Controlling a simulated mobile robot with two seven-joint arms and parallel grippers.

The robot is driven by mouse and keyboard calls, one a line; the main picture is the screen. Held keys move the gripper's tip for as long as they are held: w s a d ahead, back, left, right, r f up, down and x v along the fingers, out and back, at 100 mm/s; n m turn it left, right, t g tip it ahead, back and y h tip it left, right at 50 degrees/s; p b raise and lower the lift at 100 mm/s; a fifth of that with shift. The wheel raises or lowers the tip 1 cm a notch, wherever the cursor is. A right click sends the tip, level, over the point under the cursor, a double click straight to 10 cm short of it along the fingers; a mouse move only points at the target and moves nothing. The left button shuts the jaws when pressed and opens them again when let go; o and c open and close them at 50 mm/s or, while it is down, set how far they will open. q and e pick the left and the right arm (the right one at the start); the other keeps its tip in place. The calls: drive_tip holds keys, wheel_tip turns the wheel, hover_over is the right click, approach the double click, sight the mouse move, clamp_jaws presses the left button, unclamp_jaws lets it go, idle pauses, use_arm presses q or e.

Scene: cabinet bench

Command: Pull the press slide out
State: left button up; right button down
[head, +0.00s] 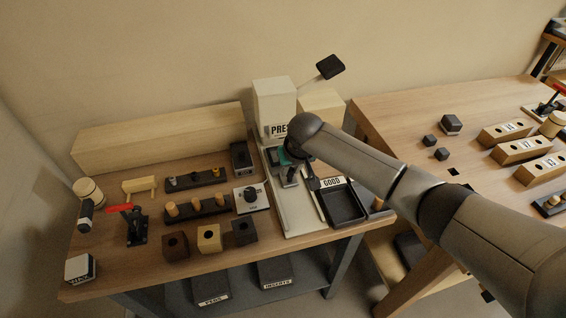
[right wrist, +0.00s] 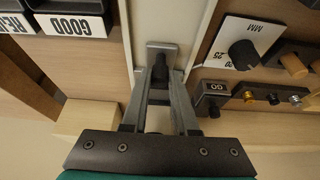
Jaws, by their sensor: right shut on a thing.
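The press (head: 275,105) is a pale block marked "PRES…" with a black-ended lever, standing at the back of the left bench. A pale base strip (head: 301,219) runs from it toward the bench's front edge. My right gripper (head: 290,182) is in front of the press, low over this strip, and my arm covers part of it. In the right wrist view the gripper (right wrist: 160,78) is shut on a dark upright handle on the slide's small grey plate (right wrist: 155,46), which lies on the pale strip. My left gripper is not in view.
A black tray marked "GOOD" (head: 346,207) stands right of the strip. A dial panel (head: 250,197), peg racks (head: 197,208) and small blocks (head: 209,238) stand to its left. The strip's front part is clear. A second bench (head: 400,125) stands at the right.

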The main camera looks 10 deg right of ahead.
drive_tip(key=shift+s+p, duration=0.35)
drive_tip(key=shift+p, duration=0.25)
drive_tip(key=s+g+p, duration=0.1)
drive_tip(key=s+p, duration=0.1)
drive_tip(key=p, duration=0.1)
drive_tip(key=shift+s+g, duration=0.25)
drive_tip(key=shift+g, duration=0.15)
drive_tip(key=shift+s+d+f, duration=0.1)
drive_tip(key=shift+s, duration=0.2)
drive_tip(key=shift+s+g+p, duration=0.8)
drive_tip(key=shift+s+p, duration=0.15)
drive_tip(key=shift+p, duration=0.2)
drive_tip(key=shift+s+g+p, duration=0.45)
drive_tip(key=shift+s+g, duration=0.05)
drive_tip(key=shift+s, duration=0.3)
